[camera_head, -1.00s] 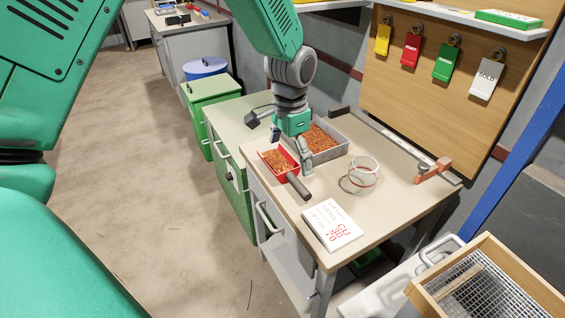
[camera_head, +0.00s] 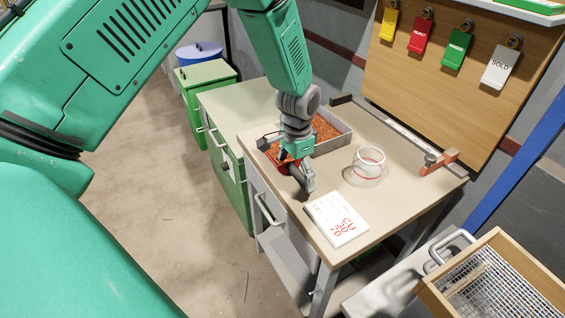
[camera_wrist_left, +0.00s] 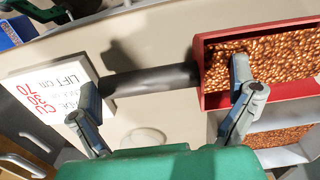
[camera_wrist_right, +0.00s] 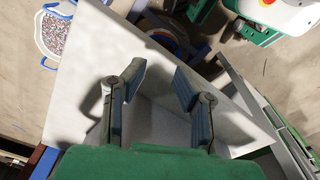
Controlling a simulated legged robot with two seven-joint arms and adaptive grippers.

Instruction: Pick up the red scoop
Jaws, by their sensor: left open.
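The red scoop (camera_head: 287,168) lies on the workbench, partly hidden by my left gripper in the head view. In the left wrist view the red scoop (camera_wrist_left: 212,98) is full of copper-coloured granules, and its dark handle (camera_wrist_left: 150,80) points left. My left gripper (camera_wrist_left: 164,84) is open above it. One finger is over the scoop's granules, the other near the white card, with the handle crossing the gap lengthwise. Whether the fingers touch anything, I cannot tell. My right gripper (camera_wrist_right: 158,80) shows only in its own wrist view, open and empty above a pale surface.
A grey tray of granules (camera_head: 340,140) stands behind the scoop. A glass jar (camera_head: 368,168) and a white card (camera_head: 337,219) are to the right and front. A long rail (camera_head: 395,136) runs along the back. A wooden sieve (camera_head: 440,292) stands at lower right.

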